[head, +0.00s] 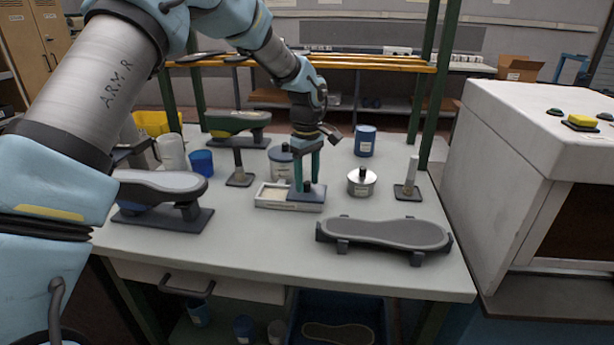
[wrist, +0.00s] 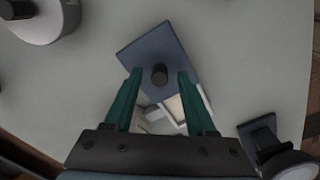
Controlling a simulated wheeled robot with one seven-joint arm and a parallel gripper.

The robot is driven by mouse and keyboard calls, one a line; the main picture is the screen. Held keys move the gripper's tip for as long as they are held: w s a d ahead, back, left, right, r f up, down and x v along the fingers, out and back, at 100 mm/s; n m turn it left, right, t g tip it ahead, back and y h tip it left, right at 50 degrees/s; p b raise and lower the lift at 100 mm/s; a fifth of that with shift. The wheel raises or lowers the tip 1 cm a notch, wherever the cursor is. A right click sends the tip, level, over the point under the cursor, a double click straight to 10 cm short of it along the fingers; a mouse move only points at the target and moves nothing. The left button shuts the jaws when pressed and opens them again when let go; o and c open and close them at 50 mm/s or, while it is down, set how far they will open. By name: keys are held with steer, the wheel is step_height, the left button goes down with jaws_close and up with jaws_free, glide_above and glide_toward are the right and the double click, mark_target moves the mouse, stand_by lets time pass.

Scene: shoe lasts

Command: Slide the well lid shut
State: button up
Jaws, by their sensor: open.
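The well (head: 270,206) is a low white box with a label, near the middle of the bench. Its lid (head: 314,196) is a blue-grey plate with a dark knob (head: 307,186), over the right part of the well. The left part is uncovered and shows a pale inside. My gripper (head: 308,182) is above the lid, pointing down, with green fingers. In the wrist view the open fingertips stand on either side of the knob (wrist: 160,75), apart from it. The lid (wrist: 155,47) reaches beyond the fingertips; the white well (wrist: 158,125) shows partly between the fingers.
A silver round tin (head: 362,183) stands just right of the well, and a grey lidded pot (head: 282,163) behind it. A shoe-sole form (head: 385,233) lies front right, another (head: 160,190) at left. A brush on a stand (head: 408,185) is at right. The front-middle bench is clear.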

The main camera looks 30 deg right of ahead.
jaws_close()
stand_by(0.5)
stand_by(1.0)
